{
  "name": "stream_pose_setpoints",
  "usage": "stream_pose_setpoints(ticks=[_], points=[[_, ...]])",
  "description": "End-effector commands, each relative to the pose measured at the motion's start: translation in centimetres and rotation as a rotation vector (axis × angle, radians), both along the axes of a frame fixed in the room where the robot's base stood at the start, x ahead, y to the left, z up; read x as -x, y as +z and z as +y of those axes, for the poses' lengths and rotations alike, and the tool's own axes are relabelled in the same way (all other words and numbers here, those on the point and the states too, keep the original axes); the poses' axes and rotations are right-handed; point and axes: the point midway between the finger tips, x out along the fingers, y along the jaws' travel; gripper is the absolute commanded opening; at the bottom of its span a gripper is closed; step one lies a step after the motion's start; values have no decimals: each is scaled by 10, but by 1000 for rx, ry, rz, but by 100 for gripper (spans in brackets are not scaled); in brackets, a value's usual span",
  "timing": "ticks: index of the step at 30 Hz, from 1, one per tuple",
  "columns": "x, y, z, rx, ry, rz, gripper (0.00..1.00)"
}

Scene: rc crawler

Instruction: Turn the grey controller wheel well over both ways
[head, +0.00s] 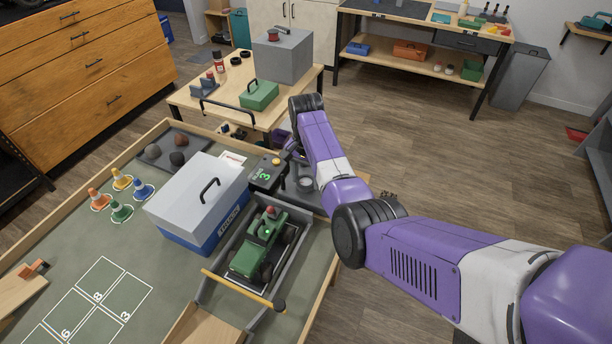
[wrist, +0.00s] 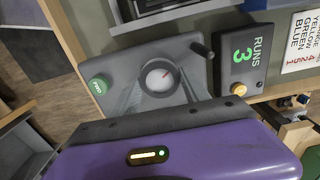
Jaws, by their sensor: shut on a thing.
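The grey controller (wrist: 188,50) lies in front of my gripper in the wrist view. A green button (wrist: 98,87) sits on the controller's left side. In the head view the controller (head: 305,184) is at the table's right edge, and my arm hides most of the gripper. The green crawler (head: 257,245) stands in a grey frame with a green light lit.
A dark box (wrist: 246,55) beside the controller reads RUNS 3 and has a yellow button. A grey and blue case (head: 198,200) stands left of the crawler. Cones (head: 122,181) and dark rocks (head: 168,150) are further left. Open floor (head: 430,150) lies right of the table.

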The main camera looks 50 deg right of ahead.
Motion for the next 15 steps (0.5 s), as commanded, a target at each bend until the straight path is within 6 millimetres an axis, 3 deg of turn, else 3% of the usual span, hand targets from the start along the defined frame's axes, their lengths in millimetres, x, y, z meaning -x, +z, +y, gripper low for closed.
stream_pose_setpoints(ticks=[15], points=[[0, 1, 0, 1, 120, 0, 13]])
